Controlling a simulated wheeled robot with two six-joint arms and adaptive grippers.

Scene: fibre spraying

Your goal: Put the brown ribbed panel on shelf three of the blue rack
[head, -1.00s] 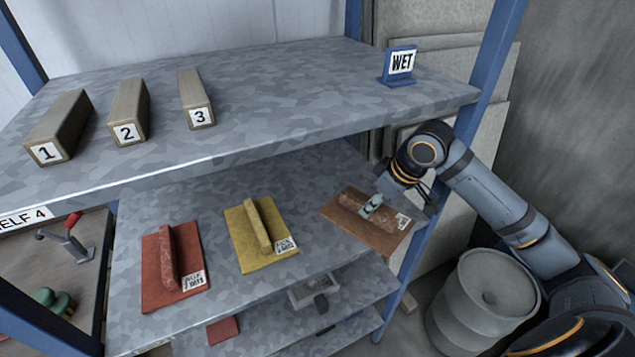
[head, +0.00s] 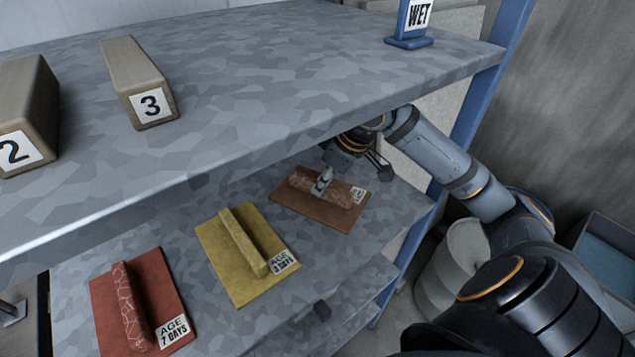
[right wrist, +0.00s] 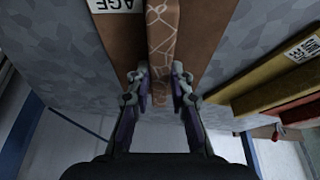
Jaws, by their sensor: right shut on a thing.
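The brown ribbed panel (head: 322,212) is over the right part of the shelf below the top one in the head view, label to the right. I cannot tell whether it touches that shelf (head: 215,305). My right gripper (head: 322,183) is shut on its raised rib. In the right wrist view the fingers (right wrist: 160,92) pinch the patterned rib of the panel (right wrist: 208,38) from both sides. The blue rack (head: 478,105) frames the shelves. My left gripper is not in view.
A yellow panel (head: 225,250) and a red panel (head: 108,310) lie left on the same shelf. The upper shelf (head: 270,90) overhangs, bearing numbered blocks (head: 140,85) and a WET sign (head: 412,25). A grey drum (head: 440,285) stands beyond the right post.

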